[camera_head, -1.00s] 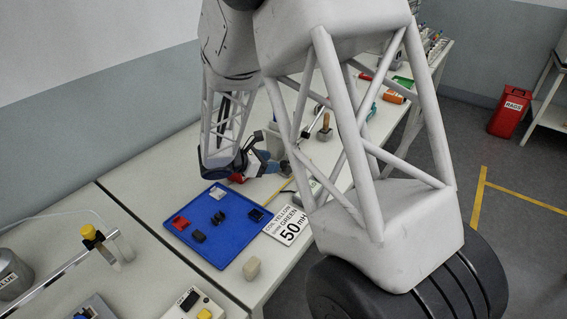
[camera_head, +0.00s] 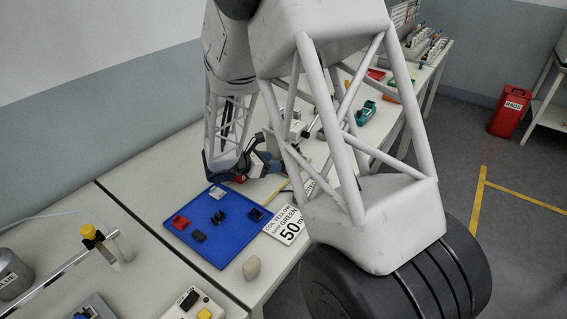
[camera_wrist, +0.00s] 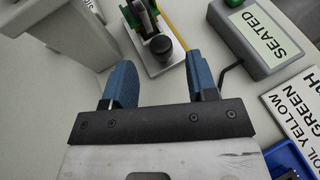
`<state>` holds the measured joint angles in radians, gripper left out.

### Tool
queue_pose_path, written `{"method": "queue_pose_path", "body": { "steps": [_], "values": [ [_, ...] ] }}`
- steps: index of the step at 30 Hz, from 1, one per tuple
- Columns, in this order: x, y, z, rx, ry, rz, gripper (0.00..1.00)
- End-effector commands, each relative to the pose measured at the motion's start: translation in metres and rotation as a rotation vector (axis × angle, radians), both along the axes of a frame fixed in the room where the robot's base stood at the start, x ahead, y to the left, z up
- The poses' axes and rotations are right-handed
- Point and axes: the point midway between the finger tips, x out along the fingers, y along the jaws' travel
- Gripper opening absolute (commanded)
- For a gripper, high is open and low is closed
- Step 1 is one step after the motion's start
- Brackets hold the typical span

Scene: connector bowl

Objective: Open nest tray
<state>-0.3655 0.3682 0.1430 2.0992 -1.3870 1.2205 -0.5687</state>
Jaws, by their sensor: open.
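My gripper (camera_wrist: 160,65) is open, with its two blue fingers apart and nothing held between them. Just beyond the fingertips, in the wrist view, is a small metal fixture (camera_wrist: 178,62) with a round black knob (camera_wrist: 161,44) and a green part. The knob lies between the lines of the two fingers and looks apart from both. I cannot tell for sure whether this fixture is the nest tray. In the head view my gripper (camera_head: 262,163) is low over the bench behind the blue tray, partly hidden by my arm, and the fixture is hard to make out.
A grey box with a display reading SEATED (camera_wrist: 268,38) stands right of the fingers. A grey block (camera_wrist: 60,28) stands at the left. A blue tray (camera_head: 228,252) holds several small connectors. A white label card (camera_head: 288,226) lies beside it, near a beige block (camera_head: 251,268).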

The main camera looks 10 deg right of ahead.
Motion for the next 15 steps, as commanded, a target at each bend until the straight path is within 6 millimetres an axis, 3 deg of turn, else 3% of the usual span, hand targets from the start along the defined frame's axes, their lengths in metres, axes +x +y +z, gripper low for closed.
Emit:
{"method": "queue_pose_path", "body": {
  "steps": [15],
  "values": [
    [0.018, -0.044, -0.020, -0.001, 0.001, -0.001, 0.53]
  ]
}}
